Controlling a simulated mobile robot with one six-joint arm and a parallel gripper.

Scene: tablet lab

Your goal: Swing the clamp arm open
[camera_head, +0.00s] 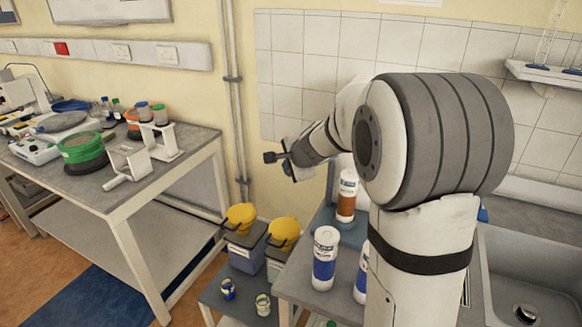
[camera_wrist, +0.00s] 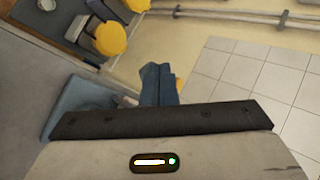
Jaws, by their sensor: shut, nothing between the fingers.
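On the near right corner of the bench, in the head view, stand two pale bracket-like fixtures, one in front (camera_head: 128,162) and one behind (camera_head: 166,138). A short rod sticks out low on the front one. I cannot tell for sure which part is the clamp arm, or whether it is open. My gripper (camera_head: 277,161) is in the air, right of the bench and well apart from both fixtures. It is shut and empty. The wrist view shows its bluish fingers (camera_wrist: 159,76) close together. Neither fixture can be made out there.
The bench (camera_head: 125,212) also holds green-rimmed sieves (camera_head: 84,150), bottles and instruments. Yellow-lidded bins (camera_head: 241,217) stand below my gripper, also seen in the wrist view (camera_wrist: 110,39). White bottles (camera_head: 325,258) stand on a grey surface beside my arm. A sink (camera_head: 520,290) is at right.

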